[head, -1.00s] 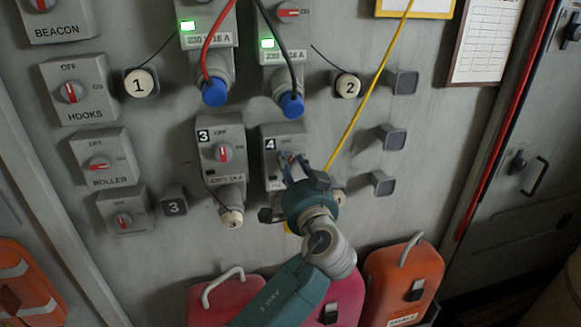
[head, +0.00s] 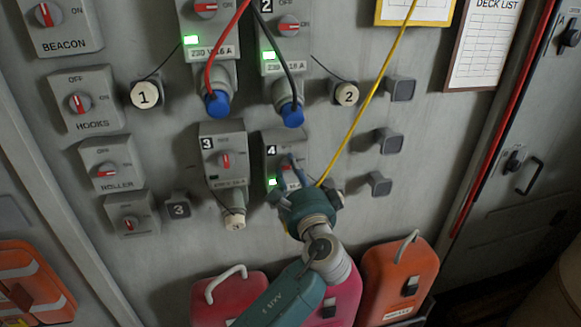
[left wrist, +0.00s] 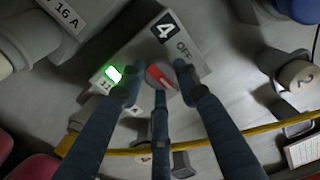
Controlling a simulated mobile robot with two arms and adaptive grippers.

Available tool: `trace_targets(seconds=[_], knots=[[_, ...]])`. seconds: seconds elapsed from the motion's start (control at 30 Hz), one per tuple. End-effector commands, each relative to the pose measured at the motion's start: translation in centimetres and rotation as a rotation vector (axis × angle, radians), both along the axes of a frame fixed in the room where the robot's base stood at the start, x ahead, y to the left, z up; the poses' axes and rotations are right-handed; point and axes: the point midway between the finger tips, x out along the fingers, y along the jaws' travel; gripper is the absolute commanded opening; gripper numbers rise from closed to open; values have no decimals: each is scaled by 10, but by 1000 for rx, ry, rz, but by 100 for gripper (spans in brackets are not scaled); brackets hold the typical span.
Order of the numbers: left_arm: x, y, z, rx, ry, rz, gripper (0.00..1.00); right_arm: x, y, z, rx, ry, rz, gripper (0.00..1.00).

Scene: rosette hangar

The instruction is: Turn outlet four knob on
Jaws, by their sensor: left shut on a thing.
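The outlet four box (head: 268,148) is grey with a black "4" label, below the outlet two box. Its green light (head: 272,182) is lit, and it also shows in the left wrist view (left wrist: 113,73). My left gripper (head: 290,174) is at the box front, shut on the outlet four knob (left wrist: 159,77). In the left wrist view, the fingers surround the round knob. Its red pointer lies crosswise, not toward the OFF mark (left wrist: 184,49). The ON mark cannot be made out. My right gripper is out of view.
The outlet three box (head: 221,140) stands close left, its knob upright and no light lit. Outlets one and two above have green lights, with a red cable (head: 220,50) and a black cable (head: 279,55). A yellow cable (head: 370,97) runs down behind my gripper. Cases (head: 400,275) stand below.

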Motion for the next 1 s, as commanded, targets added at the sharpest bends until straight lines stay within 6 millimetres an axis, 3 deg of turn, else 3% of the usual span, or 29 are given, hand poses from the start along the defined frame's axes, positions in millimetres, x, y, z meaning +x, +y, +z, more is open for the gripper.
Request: trace_targets(seconds=[0.73, 0.77, 0.83, 1.0], knots=[[0, -2, 2, 83, 22, -6, 6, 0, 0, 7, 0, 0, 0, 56], [0, -2, 2, 83, 22, -6, 36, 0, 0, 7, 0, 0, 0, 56], [0, -2, 2, 83, 22, -5, 50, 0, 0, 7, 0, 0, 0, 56], [0, -1, 1, 83, 24, -3, 51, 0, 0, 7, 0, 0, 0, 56]])
